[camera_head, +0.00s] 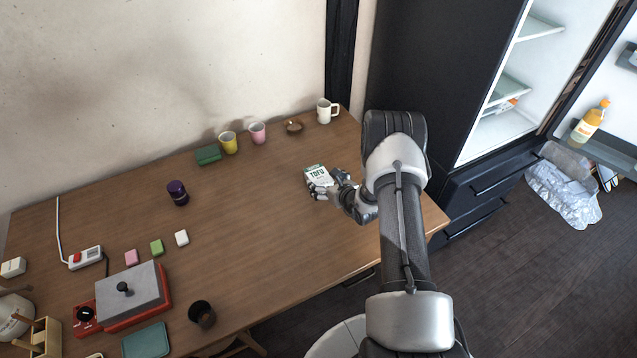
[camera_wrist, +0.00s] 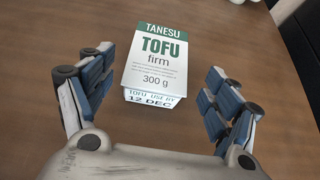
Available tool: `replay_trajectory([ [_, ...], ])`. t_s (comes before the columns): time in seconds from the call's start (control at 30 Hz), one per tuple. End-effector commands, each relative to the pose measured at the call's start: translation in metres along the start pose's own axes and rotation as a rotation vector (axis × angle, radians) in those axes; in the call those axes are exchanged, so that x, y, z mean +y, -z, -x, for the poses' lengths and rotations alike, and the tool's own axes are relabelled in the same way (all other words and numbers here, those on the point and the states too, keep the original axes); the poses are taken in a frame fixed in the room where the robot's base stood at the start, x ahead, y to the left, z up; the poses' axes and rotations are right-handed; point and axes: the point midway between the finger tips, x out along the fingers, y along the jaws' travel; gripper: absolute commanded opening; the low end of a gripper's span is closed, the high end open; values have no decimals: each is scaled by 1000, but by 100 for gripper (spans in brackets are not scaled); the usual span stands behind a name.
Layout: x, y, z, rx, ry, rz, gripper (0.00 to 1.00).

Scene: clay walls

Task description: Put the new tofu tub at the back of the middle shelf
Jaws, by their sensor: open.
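A white and green tofu tub (camera_head: 318,174) stands on the wooden table near its right end. In the wrist view the tub (camera_wrist: 157,62) reads "TANESU TOFU firm 300 g", with "USE BY 12 DEC" on its near side. My gripper (camera_head: 322,190) is at the tub in the head view. In the wrist view my gripper (camera_wrist: 155,95) is open, with one finger on each side of the tub's near end and a gap on both sides.
A white mug (camera_head: 327,111), a brown dish (camera_head: 293,127), a pink cup (camera_head: 257,133) and a yellow cup (camera_head: 228,143) line the table's back. A red-based grey appliance (camera_head: 133,296) is at left. A bottle (camera_head: 590,122) stands in the fridge door; a plastic bag (camera_head: 566,190) lies below.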

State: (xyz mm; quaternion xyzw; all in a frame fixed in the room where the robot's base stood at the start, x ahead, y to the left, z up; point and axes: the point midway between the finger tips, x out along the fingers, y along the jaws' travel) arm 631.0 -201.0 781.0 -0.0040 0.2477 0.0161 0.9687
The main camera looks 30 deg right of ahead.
Motion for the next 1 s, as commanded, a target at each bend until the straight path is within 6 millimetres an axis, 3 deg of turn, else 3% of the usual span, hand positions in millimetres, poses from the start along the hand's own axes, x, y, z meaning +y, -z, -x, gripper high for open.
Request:
replay_trajectory([
  [0.47, 3, -6, -53, -1, -1, 1, 82],
  [0.73, 3, -8, -55, 0, -1, 1, 82],
  [1.0, 3, -8, -55, 0, -1, 1, 64],
])
